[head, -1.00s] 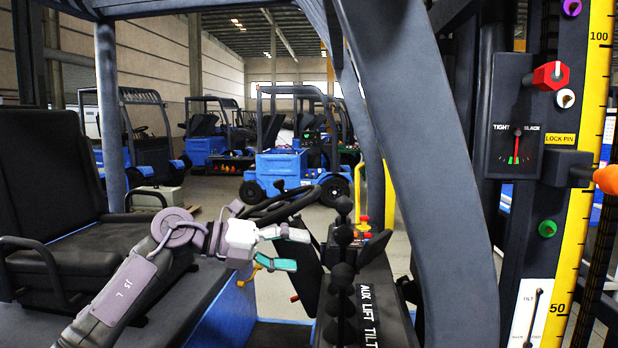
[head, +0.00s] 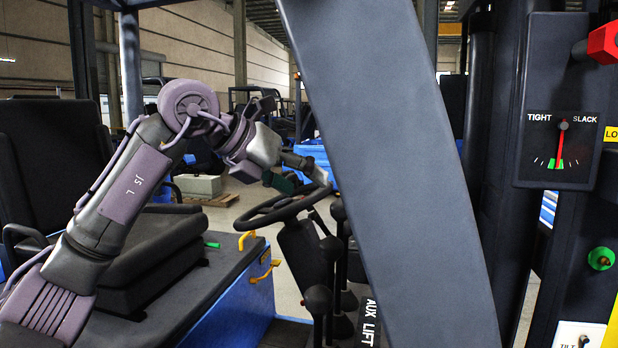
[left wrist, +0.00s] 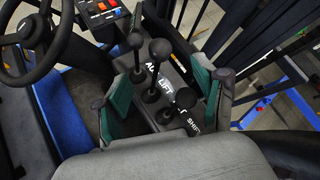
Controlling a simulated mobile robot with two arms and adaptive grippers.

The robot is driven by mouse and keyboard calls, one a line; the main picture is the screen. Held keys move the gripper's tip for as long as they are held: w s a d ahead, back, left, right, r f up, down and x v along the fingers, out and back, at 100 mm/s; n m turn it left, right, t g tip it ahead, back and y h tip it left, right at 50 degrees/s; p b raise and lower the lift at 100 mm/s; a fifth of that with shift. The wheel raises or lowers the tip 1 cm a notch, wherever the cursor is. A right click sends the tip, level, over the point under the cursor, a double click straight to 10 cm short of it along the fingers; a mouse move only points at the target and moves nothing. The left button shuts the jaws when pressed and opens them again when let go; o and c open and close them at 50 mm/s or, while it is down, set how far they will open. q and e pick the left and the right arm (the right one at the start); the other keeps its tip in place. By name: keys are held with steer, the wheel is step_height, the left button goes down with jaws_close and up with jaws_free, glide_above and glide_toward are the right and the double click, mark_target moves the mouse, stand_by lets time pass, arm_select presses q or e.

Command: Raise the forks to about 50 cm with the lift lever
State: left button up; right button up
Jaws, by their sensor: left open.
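My left gripper (head: 310,172) is open above the far side of the steering wheel in the head view. In the left wrist view its green-padded fingers (left wrist: 165,90) are spread on either side of the lever bank. Several black ball-knobbed levers stand there. The middle knobbed lever (left wrist: 160,48) rises close to the LIFT label (left wrist: 166,86), though which lever the label belongs to is not certain. No lever is gripped. In the head view the lever knobs (head: 318,299) are partly hidden by a grey pillar. The forks cannot be made out. My right gripper is not in view.
The wide grey pillar (head: 385,150) crosses the head view in front of the levers. The steering wheel (head: 285,205) is beside the bank. A TIGHT/SLACK gauge (head: 560,150) is on the mast at right. A black seat (head: 55,150) stands at left.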

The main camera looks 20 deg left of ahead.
mark_target(334, 204)
arm_select(q)
steer(key=x, duration=0.4)
steer(key=shift+f, duration=0.3)
steer(key=x, duration=0.3)
steer(key=shift+w+d, duration=0.25)
steer(key=shift+x, duration=0.9)
steer(key=shift+w+d+f, duration=0.1)
steer(key=shift+w, duration=0.05)
steer(key=shift+c, duration=0.4)
steer(key=c, duration=0.9)
steer(key=shift+o, duration=0.2)
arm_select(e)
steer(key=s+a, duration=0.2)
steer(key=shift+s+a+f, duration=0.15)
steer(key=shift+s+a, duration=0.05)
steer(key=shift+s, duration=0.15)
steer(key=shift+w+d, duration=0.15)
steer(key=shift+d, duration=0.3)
